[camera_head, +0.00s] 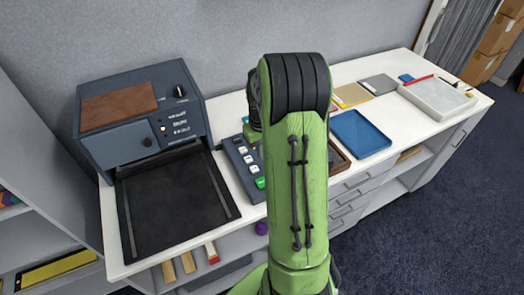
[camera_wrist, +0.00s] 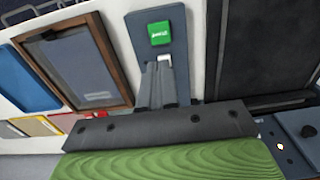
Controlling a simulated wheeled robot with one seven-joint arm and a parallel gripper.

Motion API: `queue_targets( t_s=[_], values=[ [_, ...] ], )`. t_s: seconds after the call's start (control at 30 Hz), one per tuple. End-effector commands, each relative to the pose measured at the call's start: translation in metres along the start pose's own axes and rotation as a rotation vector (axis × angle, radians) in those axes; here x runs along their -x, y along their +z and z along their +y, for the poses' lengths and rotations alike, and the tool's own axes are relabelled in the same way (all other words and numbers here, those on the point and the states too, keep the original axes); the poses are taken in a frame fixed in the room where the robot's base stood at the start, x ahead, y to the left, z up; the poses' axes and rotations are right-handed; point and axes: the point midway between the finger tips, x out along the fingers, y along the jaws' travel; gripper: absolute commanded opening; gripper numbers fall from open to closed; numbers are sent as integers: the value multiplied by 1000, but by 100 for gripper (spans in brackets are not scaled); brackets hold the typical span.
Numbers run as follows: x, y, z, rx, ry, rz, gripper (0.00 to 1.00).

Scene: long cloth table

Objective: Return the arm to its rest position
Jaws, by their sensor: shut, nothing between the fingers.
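My green arm (camera_head: 298,180) rises in the middle of the head view and hides my gripper there. In the wrist view my gripper (camera_wrist: 163,66) shows two grey fingers close together, shut with nothing held. The fingers are over the dark blue control panel (camera_wrist: 178,55), near its green button (camera_wrist: 160,32); I cannot tell whether they touch the panel. In the head view the panel (camera_head: 238,158) is partly hidden behind my arm.
A blue-grey machine (camera_head: 109,140) with a black bed (camera_head: 175,200) stands left. A blue tray (camera_head: 360,134), cards (camera_head: 352,95) and a pale tray (camera_head: 437,98) lie right. A wood-framed tray (camera_wrist: 107,42) lies beside the panel. Open shelves are below the white tabletop (camera_head: 405,130).

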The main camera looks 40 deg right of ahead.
Motion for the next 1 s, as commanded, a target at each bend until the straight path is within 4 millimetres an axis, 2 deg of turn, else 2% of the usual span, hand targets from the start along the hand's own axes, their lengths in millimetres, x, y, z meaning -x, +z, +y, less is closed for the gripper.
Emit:
queue_targets(
  t_s=[0.4,0.47,0.57,0.6,0.7,0.8,0.9,1.0],
  values=[
    [3,0,-2,3,2,4,0],
    [15,2,-11,16,9,21,0],
    [57,16,-45,58,32,84,0],
    [77,28,-62,79,39,116,0],
    [117,64,-102,128,44,200,0],
    [145,109,-132,173,31,284,0],
    [160,155,-153,217,1,367,0],
    [163,192,-163,252,-37,429,0]
  ],
)
